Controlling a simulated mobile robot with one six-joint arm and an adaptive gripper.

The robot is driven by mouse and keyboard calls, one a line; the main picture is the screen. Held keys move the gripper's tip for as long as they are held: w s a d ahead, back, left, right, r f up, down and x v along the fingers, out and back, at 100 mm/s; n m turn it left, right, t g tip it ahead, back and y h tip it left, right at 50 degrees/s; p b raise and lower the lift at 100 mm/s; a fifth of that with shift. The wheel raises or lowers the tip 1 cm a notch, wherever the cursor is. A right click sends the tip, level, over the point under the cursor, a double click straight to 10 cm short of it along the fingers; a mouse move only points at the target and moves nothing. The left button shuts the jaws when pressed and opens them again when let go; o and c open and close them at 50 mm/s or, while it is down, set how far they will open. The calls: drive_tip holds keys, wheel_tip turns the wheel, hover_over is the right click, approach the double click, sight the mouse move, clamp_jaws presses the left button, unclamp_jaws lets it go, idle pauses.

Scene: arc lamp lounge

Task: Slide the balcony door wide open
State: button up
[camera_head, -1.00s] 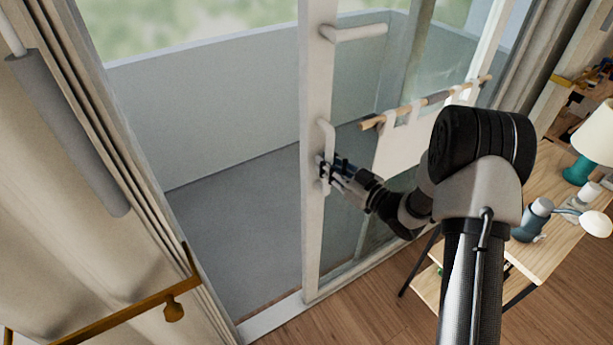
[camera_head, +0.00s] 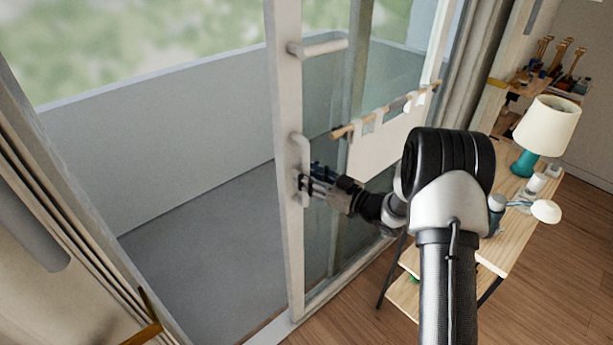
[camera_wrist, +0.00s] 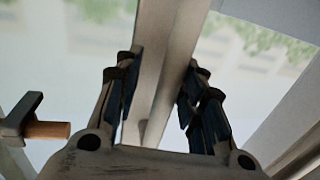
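The balcony door (camera_head: 285,110) is a white-framed glass panel. It stands partly open, with a wide gap to its left onto the grey balcony. Its lower white handle (camera_head: 302,150) is a short upright loop on the door's edge post. My gripper (camera_head: 306,187) is at the lower part of this handle, reaching in from the right. The exact contact is shadowed.
A second bar handle (camera_head: 318,47) sticks out higher on the door. A cloth on a wooden rod (camera_head: 385,112) hangs right of the handle. A wooden shelf table (camera_head: 515,225) with a lamp (camera_head: 547,127) stands right of my arm. A curtain (camera_head: 30,240) is at left.

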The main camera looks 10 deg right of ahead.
drive_tip(key=v, duration=1.2)
drive_tip(key=shift+r, duration=0.1)
drive_tip(key=s+a+r+m+t+h+p, duration=0.2)
drive_tip(key=s+a+m+t+h+p, duration=0.15)
drive_tip(key=s+h+p, duration=0.35)
drive_tip(key=shift+m+y, duration=0.45)
drive_tip(key=shift+y, duration=0.15)
drive_tip(key=x, duration=0.5)
drive_tip(key=b+x, duration=0.1)
drive_tip(key=x, duration=0.4)
drive_tip(key=b+x, duration=0.1)
drive_tip(key=x, duration=0.5)
drive_tip(key=shift+w+d, duration=0.1)
drive_tip(key=shift+d, duration=0.15)
clamp_jaws()
